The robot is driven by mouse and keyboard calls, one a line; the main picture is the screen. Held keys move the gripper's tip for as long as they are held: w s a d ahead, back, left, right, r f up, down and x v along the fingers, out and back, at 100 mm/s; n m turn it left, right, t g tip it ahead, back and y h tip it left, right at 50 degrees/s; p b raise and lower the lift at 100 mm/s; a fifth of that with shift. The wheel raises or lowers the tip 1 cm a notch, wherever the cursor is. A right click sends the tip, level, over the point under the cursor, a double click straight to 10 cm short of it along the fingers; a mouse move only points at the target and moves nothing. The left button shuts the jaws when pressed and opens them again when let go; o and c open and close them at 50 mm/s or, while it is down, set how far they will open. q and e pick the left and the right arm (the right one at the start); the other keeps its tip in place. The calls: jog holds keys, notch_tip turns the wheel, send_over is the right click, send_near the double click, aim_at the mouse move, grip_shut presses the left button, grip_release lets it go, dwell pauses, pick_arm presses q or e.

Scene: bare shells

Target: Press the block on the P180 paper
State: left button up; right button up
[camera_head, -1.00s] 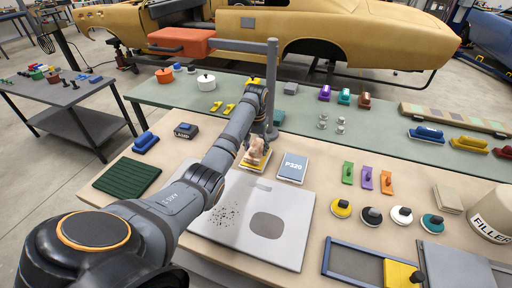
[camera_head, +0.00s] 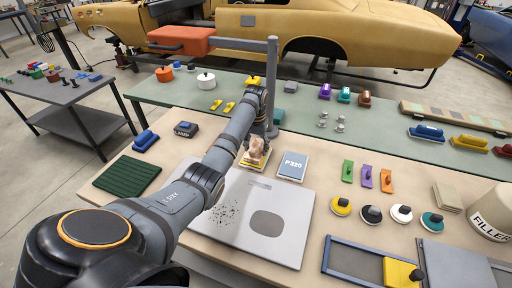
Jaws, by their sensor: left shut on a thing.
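My left gripper (camera_head: 257,140) reaches in from the left and is shut on a tan block (camera_head: 255,151), mostly seen from above with its top partly covered by the fingers. The block sits at a yellow-edged sheet (camera_head: 248,167) on the bench, and the sheet's label is hidden, so I cannot tell if it reads P180. Whether the block touches the sheet is hard to tell. A blue-grey sheet marked P320 (camera_head: 292,166) lies just to the right. My right gripper is not in view.
A pale panel (camera_head: 290,220) with a grey patch and dark specks lies in front. A dark green pad (camera_head: 127,177) is at the left. Coloured handled tools and round pads (camera_head: 371,214) stand at the right. A grey post (camera_head: 272,80) rises close behind the gripper.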

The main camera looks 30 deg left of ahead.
aim_at(256, 144)
pick_arm(q)
jog(key=shift+p, duration=0.4)
dwell(0.8)
jog(key=shift+s+f, duration=0.1)
dwell(1.2)
notch_tip(256, 144, up, 7)
jog(key=p, duration=0.9)
jog(key=shift+f, duration=0.25)
jog(key=shift+r, duration=0.1)
